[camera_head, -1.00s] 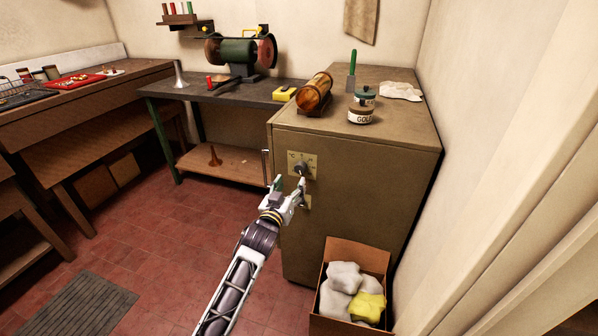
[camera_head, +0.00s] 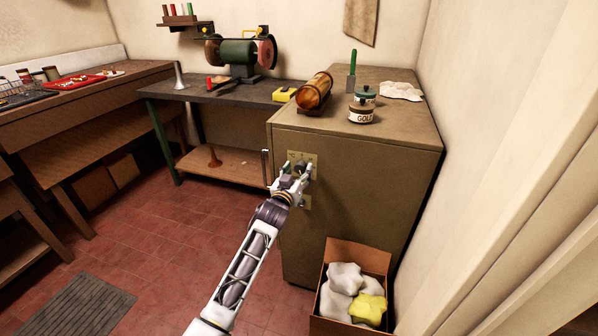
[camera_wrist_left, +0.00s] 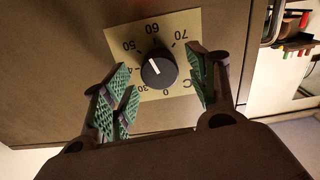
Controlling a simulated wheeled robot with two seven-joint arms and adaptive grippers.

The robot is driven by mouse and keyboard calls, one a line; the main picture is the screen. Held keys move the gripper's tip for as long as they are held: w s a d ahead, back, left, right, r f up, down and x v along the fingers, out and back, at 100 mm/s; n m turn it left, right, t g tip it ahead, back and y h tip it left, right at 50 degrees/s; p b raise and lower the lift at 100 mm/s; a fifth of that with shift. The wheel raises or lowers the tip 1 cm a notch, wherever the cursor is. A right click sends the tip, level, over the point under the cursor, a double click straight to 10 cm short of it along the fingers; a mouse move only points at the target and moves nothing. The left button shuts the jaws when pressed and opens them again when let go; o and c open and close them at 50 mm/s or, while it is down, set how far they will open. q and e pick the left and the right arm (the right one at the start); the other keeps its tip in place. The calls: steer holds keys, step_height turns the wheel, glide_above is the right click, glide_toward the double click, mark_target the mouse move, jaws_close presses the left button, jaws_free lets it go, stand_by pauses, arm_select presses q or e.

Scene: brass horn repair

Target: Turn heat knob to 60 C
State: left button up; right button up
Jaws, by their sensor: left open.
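The heat knob (camera_wrist_left: 159,68) is round and black with a white pointer line, on a pale dial plate (camera_wrist_left: 184,22) marked from 0 and 30 up to 70. The pointer lies on the left of the knob face, roughly toward the 40 to 50 side; its exact reading is hard to tell. In the head view the plate (camera_head: 313,157) is on the cabinet front and the knob is partly hidden. My left gripper (camera_head: 297,173) is open in front of it. In the wrist view its green-padded fingers (camera_wrist_left: 161,76) stand either side of the knob, with gaps visible.
The tan cabinet (camera_head: 355,200) has a vertical handle (camera_head: 265,167) left of the dial. An open cardboard box (camera_head: 320,326) with white and yellow cloths stands at its foot.

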arm_select(q)
steer(key=shift+w+d, duration=0.2)
steer(key=shift+w, duration=0.4)
arm_select(e)
steer(key=shift+a+r, duration=0.2)
steer(key=shift+r, duration=0.3)
arm_select(q)
steer(key=c, duration=1)
arm_select(e)
steer(key=shift+f, duration=0.1)
steer(key=shift+f, duration=0.1)
arm_select(q)
steer(key=shift+r+m+p, duration=0.1)
steer(key=shift+m+p, duration=0.3)
steer(key=shift+p, duration=0.05)
steer(key=shift+c, duration=0.2)
steer(key=shift+m+p, duration=0.9)
steer(key=shift+m, duration=0.3)
arm_select(e)
steer(key=s+d+f, duration=0.2)
steer(key=d+f, duration=0.1)
steer(key=f, duration=0.4)
steer(key=shift+s+f, duration=0.15)
steer(key=shift+s, duration=0.15)
arm_select(q)
steer(key=o, duration=1)
steer(key=shift+w+d, duration=0.1)
